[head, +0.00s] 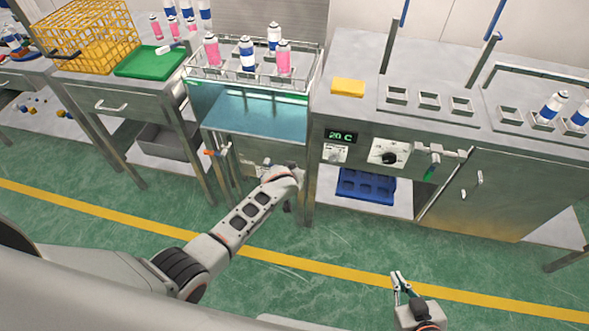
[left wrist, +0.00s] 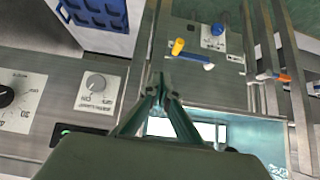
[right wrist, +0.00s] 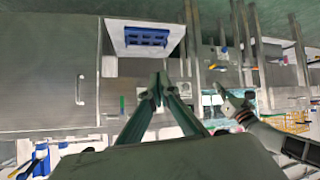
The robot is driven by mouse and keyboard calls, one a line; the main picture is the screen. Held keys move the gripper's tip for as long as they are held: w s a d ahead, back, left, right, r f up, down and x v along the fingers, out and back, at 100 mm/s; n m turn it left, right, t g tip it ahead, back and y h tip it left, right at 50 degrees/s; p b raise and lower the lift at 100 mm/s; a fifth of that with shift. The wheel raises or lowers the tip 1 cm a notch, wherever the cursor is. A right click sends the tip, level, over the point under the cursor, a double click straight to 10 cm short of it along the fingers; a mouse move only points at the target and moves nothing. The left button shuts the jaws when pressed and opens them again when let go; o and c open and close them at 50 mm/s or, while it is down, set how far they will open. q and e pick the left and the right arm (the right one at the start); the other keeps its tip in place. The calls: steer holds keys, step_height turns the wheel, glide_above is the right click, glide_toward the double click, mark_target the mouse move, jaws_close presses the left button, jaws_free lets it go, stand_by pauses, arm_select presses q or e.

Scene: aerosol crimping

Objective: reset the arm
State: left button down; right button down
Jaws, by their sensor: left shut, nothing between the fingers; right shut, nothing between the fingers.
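My left arm (head: 245,215) reaches in from the left, its wrist in front of the steel water-bath cabinet. Its gripper is mostly hidden by the wrist in the head view. In the left wrist view the left gripper (left wrist: 161,92) is shut and empty, in front of a steel panel with dials and valve handles. My right gripper (head: 398,283) is low at the bottom right of the head view, over the green floor and apart from the bench. It is shut and empty, as the right wrist view also shows (right wrist: 157,92).
A rack (head: 238,77) of several pink and blue cans stands on the water bath (head: 255,115). To the right is a bench with a temperature display (head: 341,135), a dial (head: 388,153) and a yellow block (head: 348,87). A blue crate (head: 366,186) sits below. Open floor (head: 330,245) lies in front.

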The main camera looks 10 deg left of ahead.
arm_select(q)
steer(key=shift+d+v, duration=0.15)
steer(key=shift+v, duration=0.65)
steer(key=shift+d+v, duration=0.1)
steer(key=shift+v, duration=0.65)
steer(key=shift+s+f, duration=0.1)
steer(key=shift+s, duration=0.05)
steer(key=s+a+f+m+h, duration=0.1)
steer(key=s+a+f, duration=0.15)
steer(key=s, duration=0.85)
steer(key=s+a+f+m, duration=0.1)
steer(key=s+a, duration=0.3)
steer(key=s, duration=0.6)
steer(key=s+a+r+m+t, duration=0.1)
steer(key=s+a+r, duration=0.2)
steer(key=s, duration=0.6)
steer(key=shift+r+m+h, duration=0.3)
steer(key=shift+r+h, duration=0.1)
steer(key=shift+r, duration=0.1)
steer(key=shift+a, duration=0.1)
